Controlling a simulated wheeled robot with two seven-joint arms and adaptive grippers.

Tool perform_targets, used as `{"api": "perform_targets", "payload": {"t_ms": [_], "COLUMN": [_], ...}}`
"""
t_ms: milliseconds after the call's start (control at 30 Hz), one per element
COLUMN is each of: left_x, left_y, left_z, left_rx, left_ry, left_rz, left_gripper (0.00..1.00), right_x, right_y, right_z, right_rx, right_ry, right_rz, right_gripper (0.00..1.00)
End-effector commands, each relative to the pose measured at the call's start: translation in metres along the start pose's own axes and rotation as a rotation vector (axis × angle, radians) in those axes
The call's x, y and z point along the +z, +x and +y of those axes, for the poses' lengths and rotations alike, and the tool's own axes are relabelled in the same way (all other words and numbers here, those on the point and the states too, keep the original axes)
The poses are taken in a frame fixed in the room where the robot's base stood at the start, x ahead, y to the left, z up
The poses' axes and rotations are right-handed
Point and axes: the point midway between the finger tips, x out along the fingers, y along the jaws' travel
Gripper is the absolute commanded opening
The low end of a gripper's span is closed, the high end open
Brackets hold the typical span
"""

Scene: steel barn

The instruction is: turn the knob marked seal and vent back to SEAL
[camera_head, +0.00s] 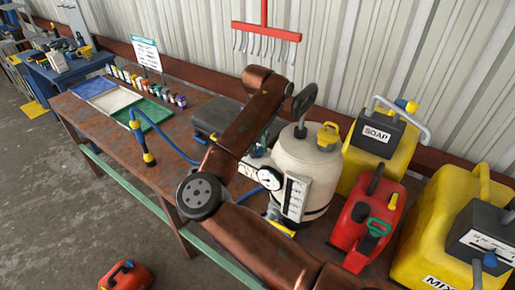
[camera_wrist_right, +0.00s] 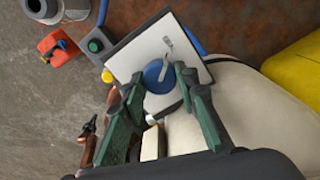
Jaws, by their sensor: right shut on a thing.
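The blue round knob (camera_wrist_right: 154,74) sits on a pale, dark-edged plate (camera_wrist_right: 128,58) in the right wrist view. A light grey pointer shape crosses the plate beside it; I cannot read any marking. My right gripper (camera_wrist_right: 160,92) has its dark green fingers on either side of the knob, shut on it. The cream tank (camera_head: 305,160) stands on the bench in the head view, and its side (camera_wrist_right: 262,112) shows in the wrist view. A dial gauge (camera_head: 268,178) and a white printed plate (camera_head: 294,198) are on its front. My copper right arm hides part of it. My left gripper is out of view.
Right of the tank stand a red can (camera_head: 354,226), a yellow SOAP jug (camera_head: 402,158) and a yellow MIX jug (camera_head: 425,248). A blue hose runs left across the bench (camera_head: 95,122). Trays and small bottles fill its left end. Another red can (camera_head: 128,274) is on the floor.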

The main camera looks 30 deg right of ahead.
Motion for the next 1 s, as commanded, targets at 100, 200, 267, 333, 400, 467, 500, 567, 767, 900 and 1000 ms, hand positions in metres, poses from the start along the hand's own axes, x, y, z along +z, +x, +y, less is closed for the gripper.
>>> {"api": "perform_targets", "payload": {"t_ms": [100, 200, 267, 333, 400, 467, 500, 567, 767, 900, 1000], "left_x": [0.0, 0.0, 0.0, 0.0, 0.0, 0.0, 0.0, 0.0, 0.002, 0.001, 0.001], "left_y": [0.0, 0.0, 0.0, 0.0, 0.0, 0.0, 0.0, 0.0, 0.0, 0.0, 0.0], "left_z": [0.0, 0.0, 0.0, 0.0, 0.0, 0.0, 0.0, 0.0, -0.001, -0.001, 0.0], "left_rx": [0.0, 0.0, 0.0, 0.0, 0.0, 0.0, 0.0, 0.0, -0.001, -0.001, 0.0], "left_ry": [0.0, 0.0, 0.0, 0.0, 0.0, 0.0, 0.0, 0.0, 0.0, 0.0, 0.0], "left_rz": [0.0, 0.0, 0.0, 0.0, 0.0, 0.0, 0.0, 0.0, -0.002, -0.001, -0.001], "left_gripper": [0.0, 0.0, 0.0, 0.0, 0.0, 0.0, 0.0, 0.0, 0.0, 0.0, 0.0], "right_x": [0.001, 0.001, 0.001, 0.001, 0.0, 0.0, 0.0, 0.0, 0.0, 0.0, 0.001], "right_y": [-0.002, -0.002, -0.002, -0.001, -0.001, -0.001, -0.001, -0.001, -0.003, -0.019, -0.039], "right_z": [0.0, 0.0, 0.0, 0.0, 0.0, 0.0, 0.0, 0.0, 0.0, -0.001, -0.001], "right_rx": [-0.002, -0.002, -0.002, -0.001, -0.001, -0.001, -0.001, -0.001, -0.001, -0.001, -0.002], "right_ry": [-0.002, -0.002, -0.002, -0.001, -0.001, 0.0, 0.0, 0.0, 0.001, 0.001, 0.0], "right_rz": [-0.004, -0.004, -0.003, -0.003, -0.002, -0.002, -0.002, -0.001, -0.002, -0.004, -0.005], "right_gripper": [0.04, 0.29, 0.34, 0.38, 0.43, 0.46, 0.46, 0.46, 0.46, 0.46, 0.46]}}
